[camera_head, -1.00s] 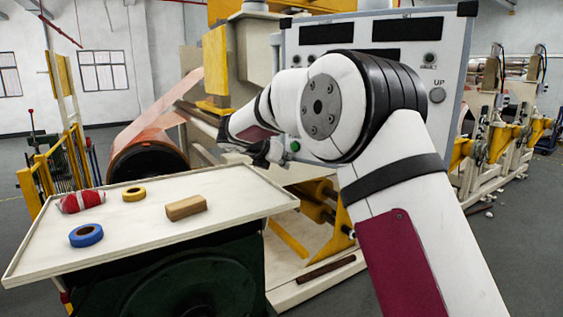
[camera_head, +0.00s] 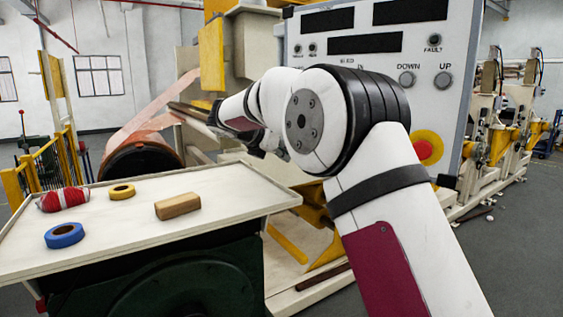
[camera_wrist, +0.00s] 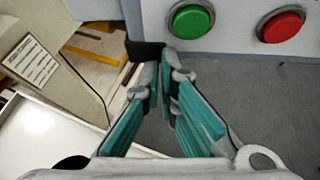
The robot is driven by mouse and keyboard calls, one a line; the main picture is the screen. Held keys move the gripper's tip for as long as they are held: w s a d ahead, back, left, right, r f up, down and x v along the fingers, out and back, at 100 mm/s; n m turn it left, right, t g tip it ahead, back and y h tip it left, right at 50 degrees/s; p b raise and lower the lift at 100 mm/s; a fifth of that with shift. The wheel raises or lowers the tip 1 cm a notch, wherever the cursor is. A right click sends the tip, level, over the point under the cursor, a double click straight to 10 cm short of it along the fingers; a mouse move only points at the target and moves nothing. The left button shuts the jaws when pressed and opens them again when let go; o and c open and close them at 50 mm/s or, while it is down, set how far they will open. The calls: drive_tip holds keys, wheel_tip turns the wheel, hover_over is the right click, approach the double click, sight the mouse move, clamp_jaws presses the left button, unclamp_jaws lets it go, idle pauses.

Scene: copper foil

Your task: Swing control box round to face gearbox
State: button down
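The control box (camera_head: 455,40) is a large pale grey panel with dark display windows, DOWN and UP buttons and a red knob on yellow. Its face is turned toward the head camera, and my arm hides its lower left. In the wrist view its face (camera_wrist: 235,38) has a green and a red button and a black lower-left corner piece. My gripper (camera_wrist: 163,80) has its teal fingers almost together at this corner. They overlap it in the picture; I cannot tell whether they touch it. A dark green round housing (camera_head: 190,285) is under the table; I cannot tell whether it is the gearbox.
A pale table (camera_head: 235,195) at left carries a red-and-white roll (camera_head: 65,199), yellow tape (camera_head: 121,191), blue tape (camera_head: 64,236) and a tan block (camera_head: 178,206). A copper foil machine stands behind. Grey floor is clear at lower right.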

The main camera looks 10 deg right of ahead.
drive_tip(key=w+d+b, duration=0.7)
drive_tip(key=w+d, duration=0.3)
drive_tip(key=w, duration=0.2)
drive_tip(key=shift+w+d+b, duration=0.25)
drive_tip(key=shift+w+b, duration=0.05)
drive_tip(key=shift+w, duration=0.1)
idle(0.3)
